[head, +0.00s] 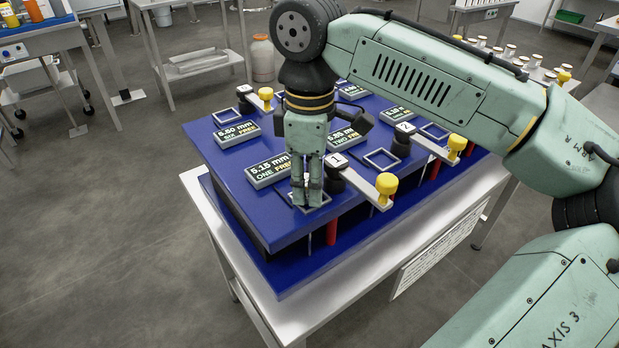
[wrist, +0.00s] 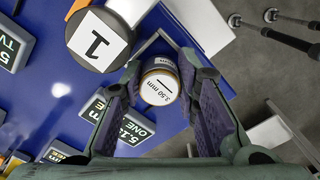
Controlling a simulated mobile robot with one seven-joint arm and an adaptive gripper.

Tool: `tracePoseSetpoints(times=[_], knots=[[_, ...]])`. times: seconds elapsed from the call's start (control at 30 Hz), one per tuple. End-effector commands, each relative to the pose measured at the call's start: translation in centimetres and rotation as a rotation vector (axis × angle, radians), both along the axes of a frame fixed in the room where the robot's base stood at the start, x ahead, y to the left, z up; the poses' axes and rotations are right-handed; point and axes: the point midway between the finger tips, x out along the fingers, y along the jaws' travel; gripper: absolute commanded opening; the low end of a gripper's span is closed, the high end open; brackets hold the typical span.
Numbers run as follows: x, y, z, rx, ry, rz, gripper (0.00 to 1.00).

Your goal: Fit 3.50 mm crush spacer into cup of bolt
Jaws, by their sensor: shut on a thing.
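My gripper (head: 307,196) points straight down over the front corner of the blue block, at the square frame beside the lever marked 1. Its fingers hide most of that frame. In the wrist view, my gripper (wrist: 162,72) is shut on the 3.50 mm crush spacer (wrist: 163,92), a short round piece with a white labelled face and a brass-coloured rim. The spacer is hidden by the fingers in the head view. I cannot make out the bolt's cup, or whether the spacer touches anything below.
The black cap marked 1 (wrist: 100,39) is close beside the fingers, with its lever and yellow knob (head: 386,184). The 5.15 mm sign (head: 268,170) stands just left. Lever 2 (head: 404,130) is farther back. Grey floor lies open at left.

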Motion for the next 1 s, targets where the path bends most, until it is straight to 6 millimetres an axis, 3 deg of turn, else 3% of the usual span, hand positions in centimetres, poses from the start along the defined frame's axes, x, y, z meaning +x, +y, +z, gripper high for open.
tracePoseSetpoints(times=[0.13, 0.17, 0.43, 0.77, 1.0], knots=[[0.0, 0.0, 0.0, 0.0, -0.001, 0.0, 0.0], [0.0, 0.0, 0.0, 0.0, -0.001, 0.0, 0.29], [0.0, 0.0, 0.0, 0.0, -0.001, 0.0, 0.47], [0.0, 0.0, 0.2, 0.0, -0.001, 0.0, 0.48], [0.1, 0.1, 3.3, 0.002, -0.003, 0.0, 0.48]])
